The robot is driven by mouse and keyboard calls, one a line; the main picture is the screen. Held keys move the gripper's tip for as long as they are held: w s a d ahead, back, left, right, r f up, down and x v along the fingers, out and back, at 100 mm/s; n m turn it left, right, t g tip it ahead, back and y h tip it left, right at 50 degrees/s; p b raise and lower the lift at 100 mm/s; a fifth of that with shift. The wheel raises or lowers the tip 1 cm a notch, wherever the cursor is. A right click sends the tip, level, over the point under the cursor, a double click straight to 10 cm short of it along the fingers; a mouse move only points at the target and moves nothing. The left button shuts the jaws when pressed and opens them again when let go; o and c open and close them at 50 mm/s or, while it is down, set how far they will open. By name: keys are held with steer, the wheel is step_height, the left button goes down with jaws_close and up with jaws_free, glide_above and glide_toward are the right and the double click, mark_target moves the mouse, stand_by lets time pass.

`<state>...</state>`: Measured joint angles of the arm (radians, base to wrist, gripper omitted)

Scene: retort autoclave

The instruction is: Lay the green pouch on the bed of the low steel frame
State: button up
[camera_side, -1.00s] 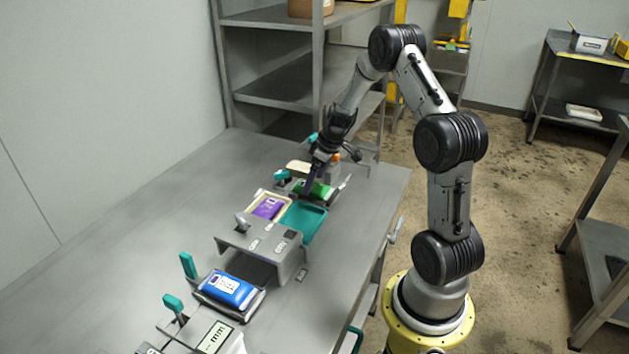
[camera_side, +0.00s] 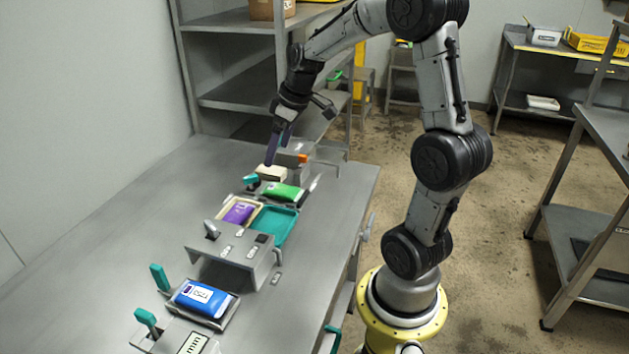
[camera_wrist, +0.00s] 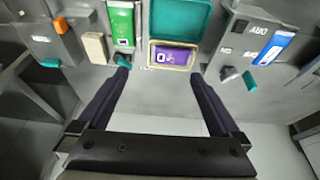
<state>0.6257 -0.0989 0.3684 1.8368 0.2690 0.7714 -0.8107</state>
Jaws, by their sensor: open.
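The green pouch (camera_side: 283,192) lies flat on the bed of a low steel frame (camera_side: 298,203) near the far end of the bench. In the wrist view the green pouch (camera_wrist: 121,22) shows upper left, with a strip of the frame (camera_wrist: 138,28) beside it and a teal lever (camera_wrist: 122,61) at its near end. My gripper (camera_side: 276,150) is above and behind the pouch in the side view, clear of it. Its two fingers (camera_wrist: 160,80) are apart with nothing between them. Part of the frame is hidden by the pouch.
A purple pouch (camera_side: 239,212) lies in a cream tray beside an empty teal tray (camera_side: 279,226). A grey housing (camera_side: 230,248) and a blue pouch (camera_side: 204,298) on another frame stand nearer. A cream block (camera_side: 270,173) is beyond the green pouch. The left bench top is bare.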

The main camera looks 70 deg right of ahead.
steer(key=s+a+r+t, duration=0.1)
steer(key=s+a+r, duration=0.25)
steer(key=a, duration=0.35)
steer(key=s+a+r, duration=0.2)
steer(key=s+a, duration=0.3)
steer(key=a, duration=0.2)
steer(key=s+a, duration=0.5)
steer(key=s, duration=0.3)
steer(key=shift+s+f+t, duration=0.3)
steer(key=shift+t, duration=0.1)
